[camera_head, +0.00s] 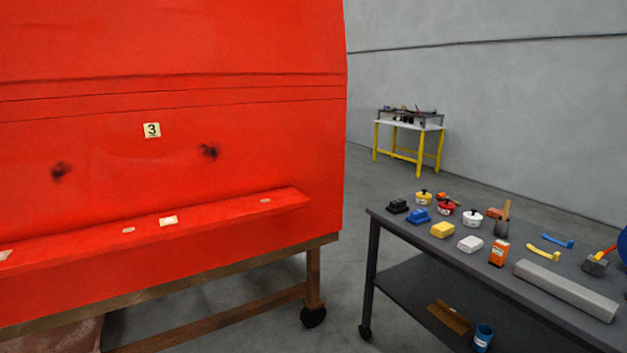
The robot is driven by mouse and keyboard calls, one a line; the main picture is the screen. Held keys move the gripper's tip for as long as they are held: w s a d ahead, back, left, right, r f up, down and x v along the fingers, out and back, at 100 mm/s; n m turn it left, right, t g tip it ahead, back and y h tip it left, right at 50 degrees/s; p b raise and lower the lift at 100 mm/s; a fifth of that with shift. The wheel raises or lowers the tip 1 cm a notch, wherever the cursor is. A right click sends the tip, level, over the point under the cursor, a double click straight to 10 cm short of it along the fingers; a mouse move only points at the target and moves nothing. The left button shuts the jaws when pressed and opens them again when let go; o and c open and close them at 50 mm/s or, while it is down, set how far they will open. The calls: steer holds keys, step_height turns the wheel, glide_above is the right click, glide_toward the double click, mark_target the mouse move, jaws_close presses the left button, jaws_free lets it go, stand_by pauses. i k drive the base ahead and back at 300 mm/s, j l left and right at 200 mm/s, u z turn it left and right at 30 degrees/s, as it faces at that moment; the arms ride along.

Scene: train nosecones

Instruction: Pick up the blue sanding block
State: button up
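A blue sanding block (418,216) lies on the dark grey work table (395,219) at the right, near the table's far left corner. A black block (398,206) lies just behind and left of it. A yellow block (443,230) and a white block (470,244) lie in front of it to the right. My gripper is not in view, so its state is hidden.
Several small pots, an orange can (499,253), brushes and a long grey bar (566,290) share the table. A large red nosecone (230,160) on a wheeled wooden frame stands left. A yellow-legged bench (409,127) stands behind. Open floor lies between.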

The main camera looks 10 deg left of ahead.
mark_target(418, 217)
steer(key=i+j+z, duration=0.1)
steer(key=i+j, duration=0.15)
steer(key=i, duration=0.35)
steer(key=i+j+z, duration=0.1)
steer(key=i+j, duration=0.2)
steer(key=i, duration=0.25)
steer(key=i+j+z, duration=0.15)
steer(key=i+j, duration=0.15)
steer(key=i, duration=0.25)
steer(key=i+j+z, duration=0.1)
steer(key=i+j, duration=0.3)
steer(key=i, duration=0.15)
